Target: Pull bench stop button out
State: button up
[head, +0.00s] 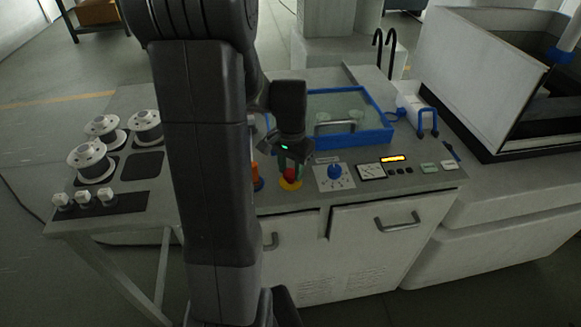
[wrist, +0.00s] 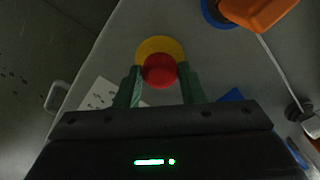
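The bench stop button is a red mushroom head (head: 290,174) on a yellow round base (head: 291,184), near the front edge of the bench top. In the wrist view the red head (wrist: 160,71) lies between the ends of the two green fingers, with the yellow base (wrist: 160,46) behind it. My gripper (head: 291,163) reaches down over the button from above.
An orange part on a blue base (head: 257,180) stands close left of the button. A panel with a blue knob (head: 335,172) lies close right, then a lit display (head: 393,158). A blue-framed tank (head: 347,121) is behind. Wire spools (head: 90,160) stand at left.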

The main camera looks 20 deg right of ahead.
aim_at(290, 171)
grip_shut()
jog(key=shift+r+p, duration=0.45)
jog(key=shift+r, duration=0.25)
jog(key=shift+w+f, duration=0.1)
jog(key=o, duration=0.6)
grip_release()
notch_tip(290, 171, up, 14)
jog(key=shift+b, duration=0.35)
jog(key=shift+f, duration=0.2)
